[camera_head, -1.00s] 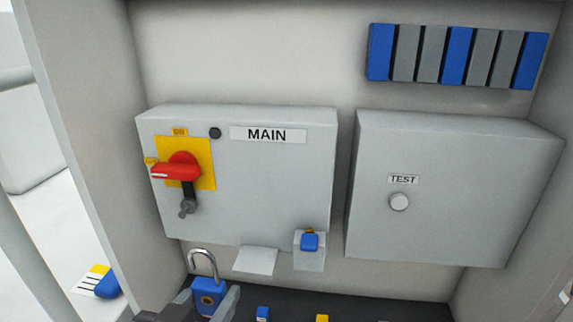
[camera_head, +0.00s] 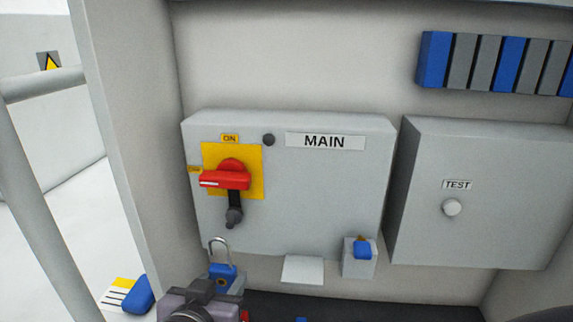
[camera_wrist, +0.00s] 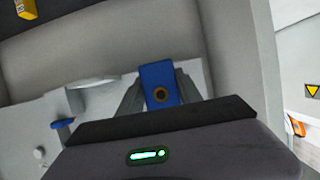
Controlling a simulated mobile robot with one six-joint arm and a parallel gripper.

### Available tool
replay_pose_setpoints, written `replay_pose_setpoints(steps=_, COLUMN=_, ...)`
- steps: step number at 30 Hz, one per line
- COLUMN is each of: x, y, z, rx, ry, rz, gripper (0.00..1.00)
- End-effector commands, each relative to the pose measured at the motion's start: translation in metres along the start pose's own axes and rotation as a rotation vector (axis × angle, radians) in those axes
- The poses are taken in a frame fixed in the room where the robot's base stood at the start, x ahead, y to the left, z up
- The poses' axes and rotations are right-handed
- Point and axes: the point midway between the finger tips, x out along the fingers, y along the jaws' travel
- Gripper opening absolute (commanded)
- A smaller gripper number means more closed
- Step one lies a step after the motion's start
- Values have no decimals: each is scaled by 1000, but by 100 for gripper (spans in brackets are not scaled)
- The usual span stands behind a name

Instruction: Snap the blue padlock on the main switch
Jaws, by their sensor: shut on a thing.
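The blue padlock (camera_head: 222,273) is in my gripper (camera_head: 226,284), with its steel shackle pointing up; I cannot tell whether the shackle is fully open. My gripper is shut on the padlock's body, which also shows between the fingers in the wrist view (camera_wrist: 160,85). The main switch (camera_head: 226,178) has a red handle, lying level, on a yellow plate on the MAIN box (camera_head: 310,190). A dark grey hasp (camera_head: 234,214) hangs below the handle. The padlock is below the hasp and apart from it in the head view.
The TEST box (camera_head: 495,190) with a round knob (camera_head: 452,208) stands to the right. A small holder (camera_head: 358,265) with a blue item is under the MAIN box. A row of blue and grey blocks (camera_head: 500,62) is above. A cabinet side wall stands at the left.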

Motion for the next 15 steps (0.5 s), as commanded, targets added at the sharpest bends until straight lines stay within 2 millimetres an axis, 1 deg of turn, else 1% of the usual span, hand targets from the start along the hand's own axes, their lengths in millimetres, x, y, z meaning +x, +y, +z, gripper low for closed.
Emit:
replay_pose_setpoints(steps=3, x=15, y=1, z=-6, rx=0, ry=0, rz=3, gripper=0)
replay_pose_setpoints(steps=7, x=27, y=1, z=-12, rx=0, ry=0, rz=2, gripper=0)
replay_pose_setpoints(steps=11, x=34, y=0, z=-15, rx=-1, ry=1, rz=0, gripper=0)
replay_pose_setpoints(steps=15, x=37, y=0, z=-16, rx=-1, ry=1, rz=0, gripper=0)
